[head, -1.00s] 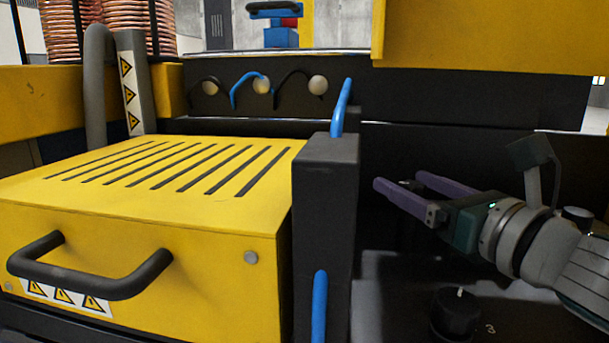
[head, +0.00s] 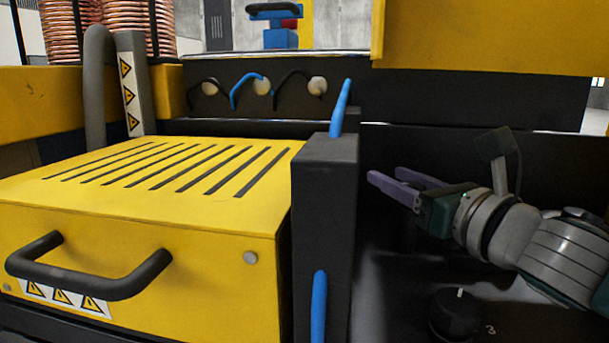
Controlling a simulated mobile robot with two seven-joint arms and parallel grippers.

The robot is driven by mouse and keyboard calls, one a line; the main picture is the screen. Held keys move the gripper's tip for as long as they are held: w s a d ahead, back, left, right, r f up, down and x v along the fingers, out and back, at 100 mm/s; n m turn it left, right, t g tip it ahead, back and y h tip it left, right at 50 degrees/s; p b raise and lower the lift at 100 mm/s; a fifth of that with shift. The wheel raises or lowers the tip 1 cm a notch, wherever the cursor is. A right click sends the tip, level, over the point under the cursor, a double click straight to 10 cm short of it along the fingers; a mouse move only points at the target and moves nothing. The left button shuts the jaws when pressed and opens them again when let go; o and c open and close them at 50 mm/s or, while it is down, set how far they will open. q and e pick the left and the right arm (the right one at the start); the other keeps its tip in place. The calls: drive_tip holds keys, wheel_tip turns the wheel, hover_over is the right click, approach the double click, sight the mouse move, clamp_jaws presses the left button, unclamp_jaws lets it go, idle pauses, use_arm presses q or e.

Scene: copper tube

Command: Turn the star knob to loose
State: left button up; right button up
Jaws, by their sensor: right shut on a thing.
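My right gripper (head: 385,175) comes in from the right, in front of the dark panel to the right of the black post. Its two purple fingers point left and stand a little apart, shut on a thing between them. That thing is dark and hardly stands out from the panel; I take it for the star knob, but its shape and turn angle cannot be made out. My left gripper is not in view.
A black dial (head: 455,313) with a white mark and a "3" beside it lies below my right gripper. The black post (head: 325,220) with blue handles stands close left of the fingertips. A yellow slotted box (head: 150,235) with a black handle fills the left.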

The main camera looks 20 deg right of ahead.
clamp_jaws()
idle(0.8)
